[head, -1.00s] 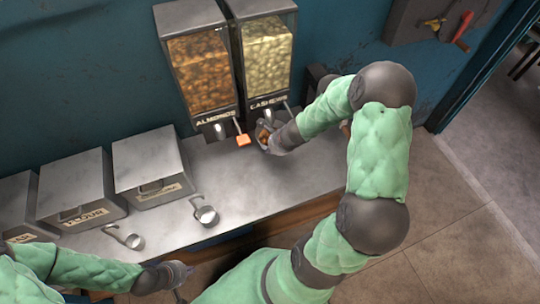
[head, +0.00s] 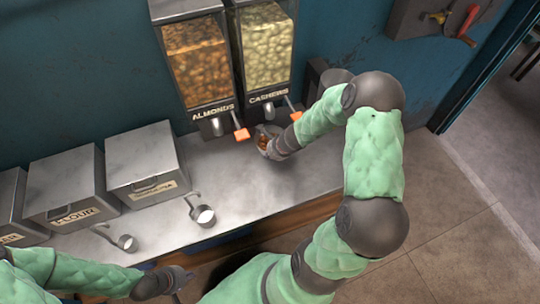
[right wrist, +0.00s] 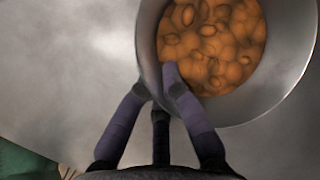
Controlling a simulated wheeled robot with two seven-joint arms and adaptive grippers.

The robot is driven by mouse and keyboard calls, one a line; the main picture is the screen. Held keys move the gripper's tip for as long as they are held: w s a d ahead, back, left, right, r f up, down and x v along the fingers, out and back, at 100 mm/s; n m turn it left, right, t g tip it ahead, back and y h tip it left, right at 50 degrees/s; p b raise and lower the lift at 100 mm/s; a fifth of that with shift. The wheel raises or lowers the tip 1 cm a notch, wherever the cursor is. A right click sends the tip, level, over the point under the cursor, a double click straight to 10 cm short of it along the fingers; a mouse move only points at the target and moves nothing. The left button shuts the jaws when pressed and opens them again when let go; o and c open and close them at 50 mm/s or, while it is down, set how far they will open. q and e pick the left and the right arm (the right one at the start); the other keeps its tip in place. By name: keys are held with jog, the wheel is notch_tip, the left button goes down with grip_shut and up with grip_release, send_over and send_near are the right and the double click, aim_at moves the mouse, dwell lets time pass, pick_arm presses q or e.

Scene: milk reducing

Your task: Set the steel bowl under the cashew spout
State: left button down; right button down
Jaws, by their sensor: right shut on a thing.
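The steel bowl (right wrist: 146,40), with orange-brown nuts inside, fills the upper right of the right wrist view. My right gripper (right wrist: 167,85) is shut on its near rim, one finger inside the bowl. In the head view the bowl (head: 262,140) shows only in small part, beside my right gripper (head: 268,147). They are just below and in front of the cashew spout (head: 268,110), close to the counter; I cannot tell whether the bowl touches it. My left gripper (head: 182,278) is low at the front edge; its finger opening is unclear.
The almond dispenser (head: 197,62), with its orange-tipped lever (head: 241,134), stands left of the cashew dispenser (head: 266,45). Steel bins (head: 146,165) line the counter's left. Two scoops (head: 203,213) lie near the front edge. The middle of the counter (head: 250,190) is clear.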

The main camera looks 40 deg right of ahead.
jog(key=shift+f, duration=0.15)
jog(key=c, duration=1.4)
grip_release()
jog(key=shift+s+r, duration=0.15)
jog(key=shift+r, duration=0.4)
jog(key=shift+p+v, duration=3.3)
jog(key=shift+v, duration=2.4)
